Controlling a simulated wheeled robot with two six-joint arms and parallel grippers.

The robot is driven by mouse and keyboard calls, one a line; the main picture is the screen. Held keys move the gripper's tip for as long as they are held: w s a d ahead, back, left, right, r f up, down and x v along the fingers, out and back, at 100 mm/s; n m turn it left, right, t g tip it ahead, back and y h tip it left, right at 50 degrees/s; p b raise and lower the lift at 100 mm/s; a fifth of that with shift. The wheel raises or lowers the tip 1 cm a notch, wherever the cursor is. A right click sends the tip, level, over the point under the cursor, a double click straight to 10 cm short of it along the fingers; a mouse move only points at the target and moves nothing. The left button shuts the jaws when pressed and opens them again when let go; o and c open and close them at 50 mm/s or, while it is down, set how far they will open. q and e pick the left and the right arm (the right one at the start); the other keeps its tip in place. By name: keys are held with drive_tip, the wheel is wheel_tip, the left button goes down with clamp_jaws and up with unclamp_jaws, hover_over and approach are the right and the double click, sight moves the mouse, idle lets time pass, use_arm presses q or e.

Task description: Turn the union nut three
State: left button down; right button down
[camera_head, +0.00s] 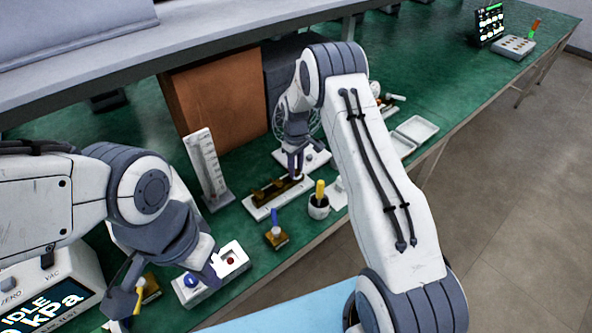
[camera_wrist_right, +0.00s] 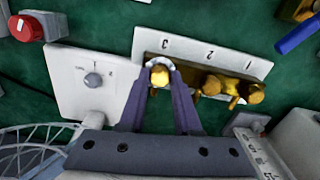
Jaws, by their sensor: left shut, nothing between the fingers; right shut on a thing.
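The white fitting block (camera_wrist_right: 190,45) carries brass fittings beside the numbers 3, 2 and 1 in the right wrist view. Union nut three (camera_wrist_right: 159,76) is brass and sits by the 3. My right gripper (camera_wrist_right: 160,68) is shut on it, with a dark finger on each side. In the head view the block (camera_head: 258,213) lies mid-bench, and my right gripper (camera_head: 295,174) comes down at its far end, where it partly hides the nut. My left gripper (camera_head: 216,267) is shut and empty above the white button box (camera_head: 199,292).
A white plate with a knob (camera_wrist_right: 92,80) stands beside the block. An upright scale (camera_head: 207,168) and a brown box (camera_head: 222,98) are behind. A vacuum display (camera_head: 45,295) is front left.

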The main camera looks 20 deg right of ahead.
sight(296, 171)
drive_tip(key=shift+m+b, duration=0.5)
drive_tip(key=shift+m, duration=1.7)
drive_tip(key=c, duration=0.6)
unclamp_jaws()
wheel_tip(296, 171, up, 11)
drive_tip(key=b, duration=0.2)
drive_tip(key=shift+f, duration=0.2)
